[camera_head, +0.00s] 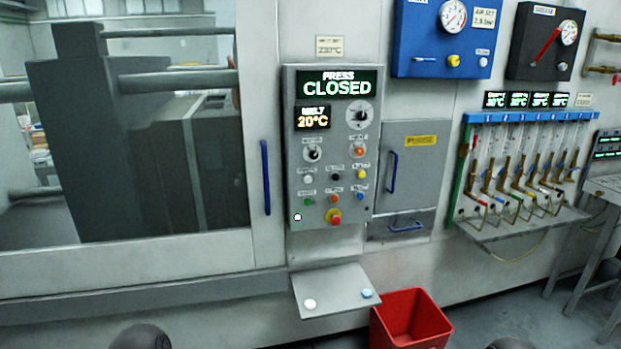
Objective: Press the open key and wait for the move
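A smaller display (312,117) reads "MELT 20°C". Below are dark knobs and several coloured keys, including a green key (308,202), an orange key (334,198), a blue key (360,196) and a yellow key (361,174). A red mushroom button (334,216) is at the bottom. The key labels are too small to read, so I cannot tell which is the open key. Neither gripper is in view.
A metal shelf (335,288) juts out below the panel, with a white disc (310,304) and a blue one (367,293) on it. A red bin (412,318) stands beside it. A blue door handle (266,177) is left of the panel. A tube manifold (530,117) is at right.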

